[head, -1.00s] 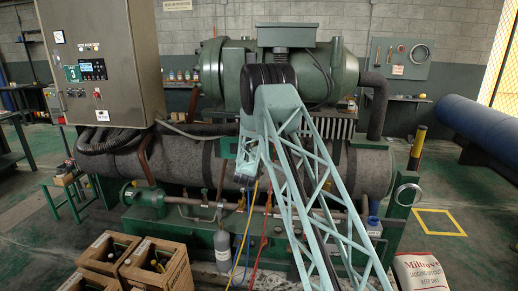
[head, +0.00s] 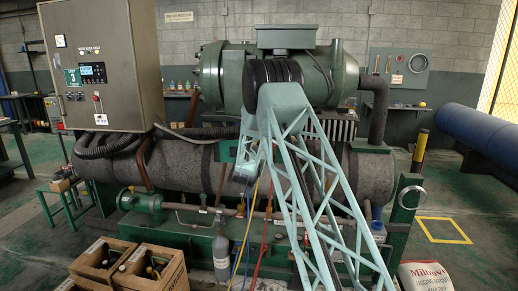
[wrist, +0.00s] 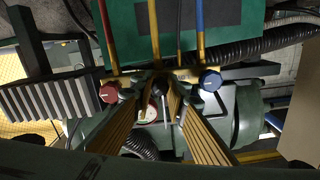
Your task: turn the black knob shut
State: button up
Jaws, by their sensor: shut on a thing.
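In the wrist view, the black knob (wrist: 160,83) shows at the middle of a manifold, with a grey metal-looking stem below it. My gripper's two ridged yellow-brown fingers (wrist: 160,96) come in from both sides and close around this knob. The exact contact at the fingertips is dark and partly hidden. A red knob (wrist: 108,92) sits just left of the fingers and a blue knob (wrist: 210,79) just right, both apart from the grip. A round gauge (wrist: 148,113) is partly hidden behind the left finger. In the head view, the knobs cannot be made out.
Yellow, blue and red hoses (head: 260,225) hang in front of the green machine (head: 208,75). A grey cylinder (head: 221,257) stands beside them. Wooden crates (head: 150,268) are at the lower left, and a white sack (head: 425,277) is at the lower right.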

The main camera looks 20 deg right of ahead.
jog(key=m, duration=0.3)
jog(key=shift+m, duration=2)
jog(key=o, duration=0.9)
jog(key=shift+s, duration=0.1)
jog(key=shift+v, duration=5.95)
jog(key=shift+a, duration=0.1)
